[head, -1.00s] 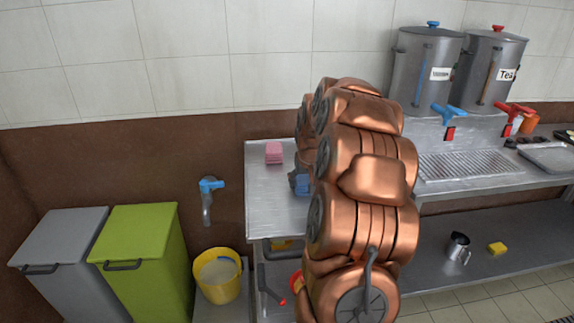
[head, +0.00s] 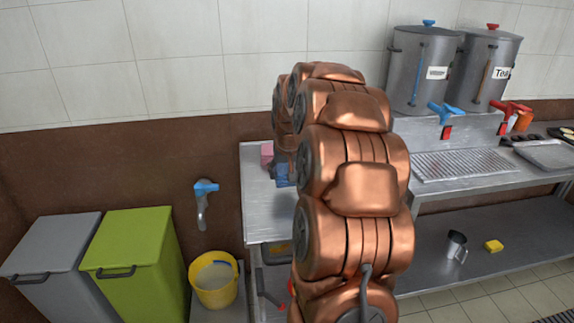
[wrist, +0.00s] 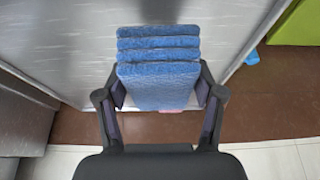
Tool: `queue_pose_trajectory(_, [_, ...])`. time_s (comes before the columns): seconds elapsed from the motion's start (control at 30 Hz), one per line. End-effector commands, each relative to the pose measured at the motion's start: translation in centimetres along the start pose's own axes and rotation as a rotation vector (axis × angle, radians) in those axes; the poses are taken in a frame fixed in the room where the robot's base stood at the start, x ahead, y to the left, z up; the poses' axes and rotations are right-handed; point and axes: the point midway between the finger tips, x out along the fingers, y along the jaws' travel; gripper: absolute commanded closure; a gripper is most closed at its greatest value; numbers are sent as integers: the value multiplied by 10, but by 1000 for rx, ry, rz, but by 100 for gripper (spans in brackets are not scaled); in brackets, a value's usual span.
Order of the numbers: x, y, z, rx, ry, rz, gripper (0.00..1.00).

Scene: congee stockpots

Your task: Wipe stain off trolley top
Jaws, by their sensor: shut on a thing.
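My gripper (wrist: 163,92) is shut on a folded blue cloth (wrist: 158,62), with one finger on each side of it. The cloth also shows in the head view (head: 283,173), partly hidden behind my arm. It is over the metal trolley top (head: 256,215); I cannot tell whether it touches. The trolley top fills much of the wrist view (wrist: 85,35). No stain can be made out; my arm and the cloth cover part of the surface.
A pink folded cloth (head: 267,152) lies at the back left of the trolley top. A blue wall tap (head: 205,188), yellow bucket (head: 214,290), green bin (head: 128,250) and grey bin (head: 55,250) are left. Two steel urns (head: 422,70) stand on the right counter.

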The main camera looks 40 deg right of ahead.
Motion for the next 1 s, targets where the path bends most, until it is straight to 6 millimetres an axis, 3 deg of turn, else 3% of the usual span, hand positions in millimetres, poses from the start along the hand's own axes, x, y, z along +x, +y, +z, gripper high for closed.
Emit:
queue_pose_trajectory(0.4, [-31,-4,-13,-6,0,-3,65])
queue_pose_trajectory(1.0, [-33,-4,-14,-6,0,-2,65])
